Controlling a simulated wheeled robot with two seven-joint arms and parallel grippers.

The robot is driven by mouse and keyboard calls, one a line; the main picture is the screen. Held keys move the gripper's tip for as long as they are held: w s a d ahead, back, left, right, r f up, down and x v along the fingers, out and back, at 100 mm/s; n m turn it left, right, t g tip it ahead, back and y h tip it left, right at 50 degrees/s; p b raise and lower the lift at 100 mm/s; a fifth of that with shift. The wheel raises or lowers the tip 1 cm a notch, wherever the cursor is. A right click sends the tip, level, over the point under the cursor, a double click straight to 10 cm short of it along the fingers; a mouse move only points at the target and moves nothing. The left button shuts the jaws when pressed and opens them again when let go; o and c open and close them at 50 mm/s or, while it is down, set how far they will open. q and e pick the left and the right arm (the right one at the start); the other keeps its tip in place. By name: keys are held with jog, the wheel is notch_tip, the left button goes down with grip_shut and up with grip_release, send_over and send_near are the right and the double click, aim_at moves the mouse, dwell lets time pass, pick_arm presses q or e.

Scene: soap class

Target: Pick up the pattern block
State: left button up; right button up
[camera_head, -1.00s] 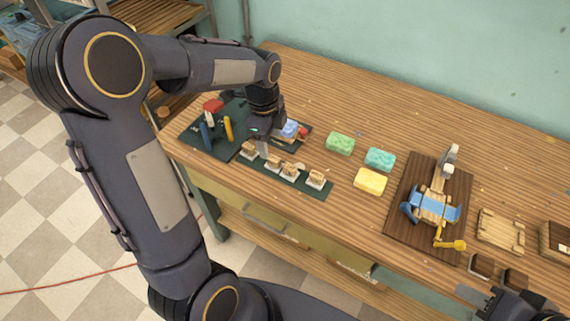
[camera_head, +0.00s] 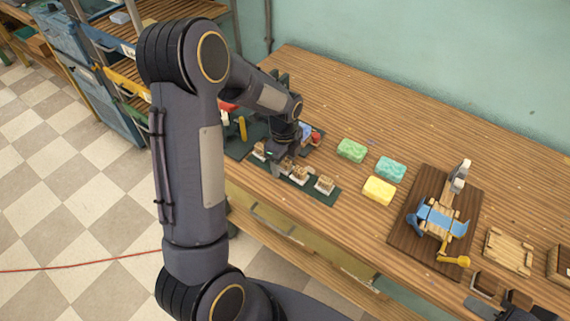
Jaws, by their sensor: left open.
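Several small pale blocks with brown tops stand in a row on a dark green strip (camera_head: 318,197). I take these for the pattern blocks. The rightmost block (camera_head: 324,185) and the one beside it (camera_head: 299,175) show clearly. My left gripper (camera_head: 280,168) is open, pointing down over the left part of this row, and partly hides the blocks there. Another block (camera_head: 259,150) shows left of it. I cannot tell whether its fingers touch a block. My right gripper (camera_head: 498,309) is at the bottom right edge, cut off, and its jaws are unclear.
Green (camera_head: 351,150), teal (camera_head: 390,169) and yellow (camera_head: 378,190) soap bars lie right of the strip. A brown board (camera_head: 404,238) carries a wooden device with a blue band. A wooden plate (camera_head: 508,250) lies further right. The table's back (camera_head: 400,115) is clear.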

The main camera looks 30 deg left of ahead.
pick_arm(q)
jog(key=c, duration=1.1)
jog(key=shift+o, duration=0.2)
